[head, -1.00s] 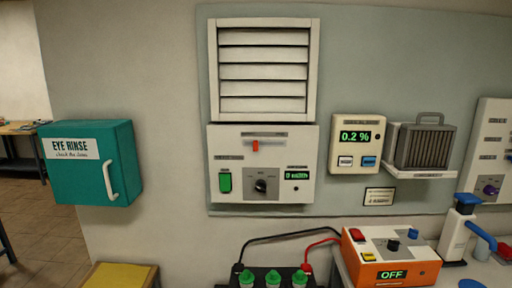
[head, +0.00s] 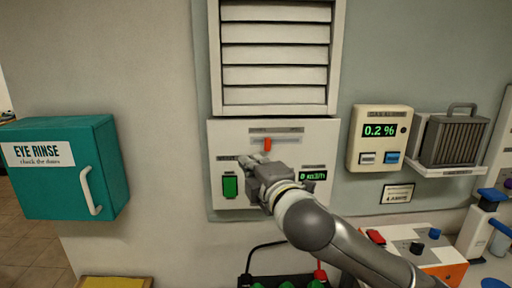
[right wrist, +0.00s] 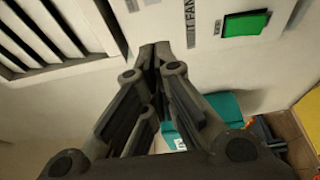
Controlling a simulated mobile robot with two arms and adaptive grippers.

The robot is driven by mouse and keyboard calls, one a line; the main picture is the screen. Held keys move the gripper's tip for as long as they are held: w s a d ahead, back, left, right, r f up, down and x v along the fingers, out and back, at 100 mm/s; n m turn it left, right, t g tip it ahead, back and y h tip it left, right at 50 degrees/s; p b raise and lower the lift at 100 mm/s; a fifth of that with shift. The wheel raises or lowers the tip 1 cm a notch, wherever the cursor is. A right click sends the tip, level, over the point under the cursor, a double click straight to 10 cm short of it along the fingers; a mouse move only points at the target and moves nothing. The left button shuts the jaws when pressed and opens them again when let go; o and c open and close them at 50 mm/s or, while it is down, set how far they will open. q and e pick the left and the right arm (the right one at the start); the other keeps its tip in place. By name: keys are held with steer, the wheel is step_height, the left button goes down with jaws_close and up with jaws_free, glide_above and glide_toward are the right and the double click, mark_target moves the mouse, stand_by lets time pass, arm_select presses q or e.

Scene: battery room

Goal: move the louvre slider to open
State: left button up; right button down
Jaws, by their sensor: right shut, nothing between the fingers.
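The red louvre slider (head: 267,144) sits left of centre in its horizontal slot on the white control panel (head: 225,135). The louvre (head: 275,55) above has several slats, which look tilted down and lie close together. My right gripper (head: 247,161) is shut and empty in front of the panel, a little below and left of the slider. In the right wrist view its fingertips (right wrist: 156,50) are together near the panel face; whether they touch it I cannot tell. The slider is not visible there. The gripper hides the panel's rotary knob. My left gripper is not in view.
A gas meter reading 0.2 % (head: 380,130) hangs farther right. The teal eye-rinse box (head: 60,165) juts out at left. Bare wall lies between box and panel.

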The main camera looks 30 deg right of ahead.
mark_target(267, 143)
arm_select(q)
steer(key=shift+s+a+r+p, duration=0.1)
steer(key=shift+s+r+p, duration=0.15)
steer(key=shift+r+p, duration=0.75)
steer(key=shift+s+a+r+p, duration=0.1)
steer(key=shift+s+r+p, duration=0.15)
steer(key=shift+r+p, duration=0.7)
arm_select(e)
steer(key=shift+w+d, duration=1.3)
steer(key=shift+w, duration=0.3)
steer(key=shift+w+d, duration=1.25)
steer(key=shift+w, duration=0.3)
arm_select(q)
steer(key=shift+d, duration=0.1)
arm_select(e)
steer(key=shift+d, duration=0.15)
